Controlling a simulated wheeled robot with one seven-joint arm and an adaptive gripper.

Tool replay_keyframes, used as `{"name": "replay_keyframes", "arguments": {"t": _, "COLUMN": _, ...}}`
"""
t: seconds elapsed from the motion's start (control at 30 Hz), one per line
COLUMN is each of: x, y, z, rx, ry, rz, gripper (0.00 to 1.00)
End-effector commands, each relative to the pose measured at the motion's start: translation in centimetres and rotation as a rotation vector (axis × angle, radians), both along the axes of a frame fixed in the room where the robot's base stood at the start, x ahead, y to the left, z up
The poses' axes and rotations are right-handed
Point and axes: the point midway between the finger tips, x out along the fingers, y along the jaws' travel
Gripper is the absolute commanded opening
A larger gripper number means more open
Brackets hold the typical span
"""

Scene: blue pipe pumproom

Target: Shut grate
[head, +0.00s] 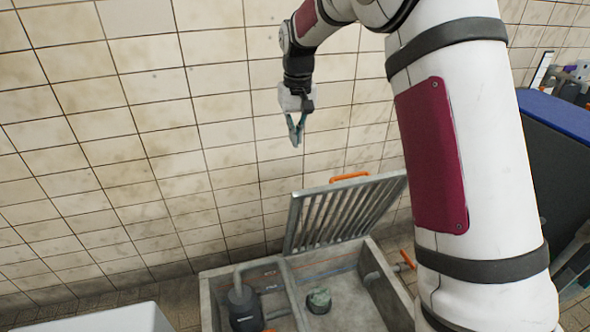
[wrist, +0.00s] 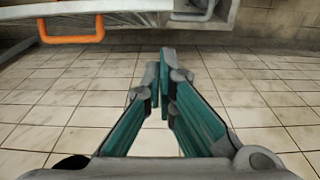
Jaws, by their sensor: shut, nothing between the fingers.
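The grate (head: 345,213) is a grey barred lid standing raised and tilted over the right part of a concrete pit (head: 213,300). An orange handle (head: 349,177) sits on its upper edge. In the wrist view, the orange handle (wrist: 71,30) shows at the upper left, apart from my fingers, beside a grey edge of the grate. My gripper (head: 296,140) hangs in the air above the grate and a little left of it, in front of the tiled wall. In the wrist view, my gripper (wrist: 164,55) has its teal fingers together at the tips, with nothing between them.
The pit holds a dark pump (head: 243,308) at the left and a small greenish object (head: 319,300) in the right compartment. A tiled wall (head: 130,130) stands behind. A blue-topped dark cabinet (head: 560,140) is at the right. A white surface (head: 110,320) shows at the lower left.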

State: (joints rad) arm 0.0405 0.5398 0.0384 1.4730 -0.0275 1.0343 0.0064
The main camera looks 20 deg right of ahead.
Motion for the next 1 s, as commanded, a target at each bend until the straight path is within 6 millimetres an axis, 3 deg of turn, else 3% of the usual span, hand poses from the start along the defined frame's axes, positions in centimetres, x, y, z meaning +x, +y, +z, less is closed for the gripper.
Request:
{"name": "replay_keyframes", "arguments": {"t": 0.1, "x": 1.8, "y": 0.0, "z": -2.6, "rx": 0.003, "ry": 0.015, "rz": -0.001, "gripper": 0.0}}
{"name": "replay_keyframes", "arguments": {"t": 0.3, "x": 2.6, "y": -0.1, "z": -4.0, "rx": 0.004, "ry": 0.021, "rz": -0.002, "gripper": 0.0}}
{"name": "replay_keyframes", "arguments": {"t": 0.47, "x": 2.6, "y": -0.1, "z": -6.0, "rx": 0.004, "ry": 0.024, "rz": -0.002, "gripper": 0.0}}
{"name": "replay_keyframes", "arguments": {"t": 0.87, "x": 3.2, "y": 0.0, "z": -13.8, "rx": 0.005, "ry": 0.024, "rz": -0.002, "gripper": 0.0}}
{"name": "replay_keyframes", "arguments": {"t": 1.0, "x": 1.3, "y": 0.0, "z": -14.0, "rx": 0.005, "ry": 0.022, "rz": -0.002, "gripper": 0.0}}
